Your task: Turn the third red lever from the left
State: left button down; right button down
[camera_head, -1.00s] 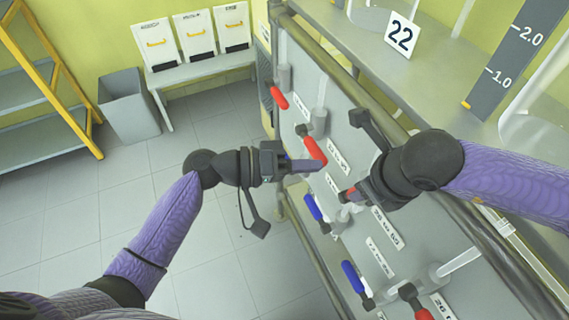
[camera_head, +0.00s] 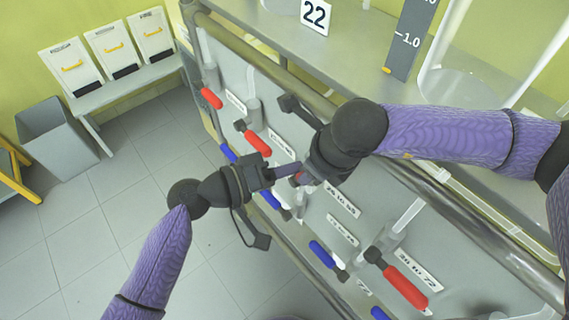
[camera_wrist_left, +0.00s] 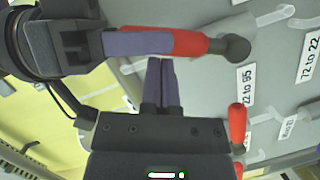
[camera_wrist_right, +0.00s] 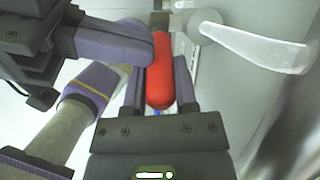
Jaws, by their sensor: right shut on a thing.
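Red levers line the grey panel in the head view: the first (camera_head: 211,98), the second (camera_head: 257,143), the third (camera_head: 298,178), and a fourth (camera_head: 405,287) nearer me. My right gripper (camera_head: 304,177) is shut on the third red lever, which shows between its fingers in the right wrist view (camera_wrist_right: 161,72). The grippers hide much of this lever in the head view. My left gripper (camera_head: 284,173) has its fingers together and empty, close beside the right fingertips. In the left wrist view its fingers (camera_wrist_left: 161,82) point towards the held red lever (camera_wrist_left: 190,42).
Blue levers (camera_head: 322,254) lie along the panel's lower side, close under the grippers. A metal rail (camera_head: 440,195) runs above the panel, with a grey shelf (camera_head: 350,50) behind. Open tiled floor (camera_head: 130,200) lies left, with a grey bin (camera_head: 58,140) beyond.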

jog(key=c, duration=0.8)
grip_release()
jog(key=shift+a, duration=0.2)
jog(key=o, duration=0.4)
jog(key=shift+d, duration=0.15)
pick_arm(q)
jog(key=shift+s+d+f, duration=0.15)
jog(key=shift+s+d, duration=0.1)
jog(key=shift+d, duration=0.1)
